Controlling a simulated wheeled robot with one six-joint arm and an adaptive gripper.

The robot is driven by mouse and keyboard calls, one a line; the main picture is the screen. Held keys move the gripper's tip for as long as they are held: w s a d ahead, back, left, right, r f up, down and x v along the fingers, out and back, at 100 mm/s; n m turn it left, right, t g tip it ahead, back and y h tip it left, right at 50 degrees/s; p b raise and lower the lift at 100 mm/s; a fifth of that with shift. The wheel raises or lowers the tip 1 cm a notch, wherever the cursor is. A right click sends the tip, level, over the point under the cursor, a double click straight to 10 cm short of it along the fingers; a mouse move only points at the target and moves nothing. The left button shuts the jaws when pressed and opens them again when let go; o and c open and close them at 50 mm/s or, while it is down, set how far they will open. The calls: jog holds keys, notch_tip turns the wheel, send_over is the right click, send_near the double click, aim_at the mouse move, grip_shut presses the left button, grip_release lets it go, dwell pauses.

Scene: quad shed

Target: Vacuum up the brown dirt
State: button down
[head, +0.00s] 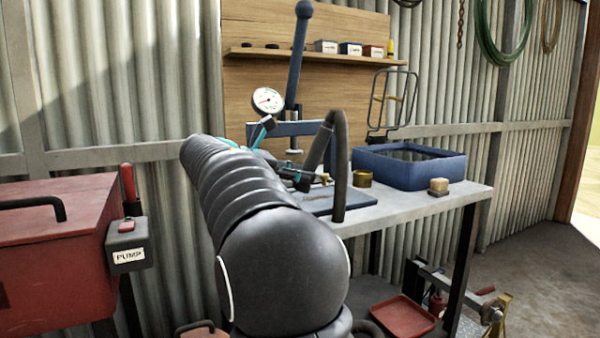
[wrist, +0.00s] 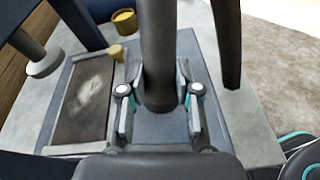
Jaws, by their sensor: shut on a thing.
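My gripper (wrist: 159,100) is shut on a dark vacuum hose nozzle (wrist: 158,45), which stands between its teal-edged fingers in the wrist view. In the head view, my black arm hides most of the gripper (head: 300,172), and a dark curved hose (head: 337,130) arches beside it. A framed panel (wrist: 68,136) lies left of the nozzle in the wrist view. Brown dirt (wrist: 82,117) covers its inside, with a pale patch in the middle. The nozzle appears beside the panel, over a blue mat (wrist: 160,128); its mouth is hidden. The panel is mostly hidden in the head view.
A blue press (head: 294,85) rises behind my arm. A red chest with a pump box (head: 127,243) is at left.

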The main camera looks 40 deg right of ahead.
jog(key=shift+f+b, duration=0.35)
jog(key=shift+f, duration=0.65)
dwell(0.3)
jog(key=shift+s+d+r+p, duration=0.1)
jog(key=shift+s+d+p, duration=0.1)
jog(key=shift+d+p, duration=0.4)
jog(key=shift+s+d+r+p, duration=0.15)
jog(key=shift+d+p, duration=0.1)
jog(key=shift+d, duration=0.55)
jog(key=shift+d+r+p+x, duration=0.1)
jog(key=shift+r+p+x, duration=0.2)
jog(key=shift+p+x, duration=0.75)
jog(key=shift+d+r+p+x, duration=0.1)
jog(key=shift+r+p+x, duration=0.2)
jog(key=shift+x, duration=1.4)
jog(key=shift+d+r+p+x, duration=0.1)
jog(key=shift+r+p+x, duration=0.15)
jog(key=shift+p+x, duration=0.75)
jog(key=shift+d+b, duration=0.3)
jog(key=shift+d, duration=0.05)
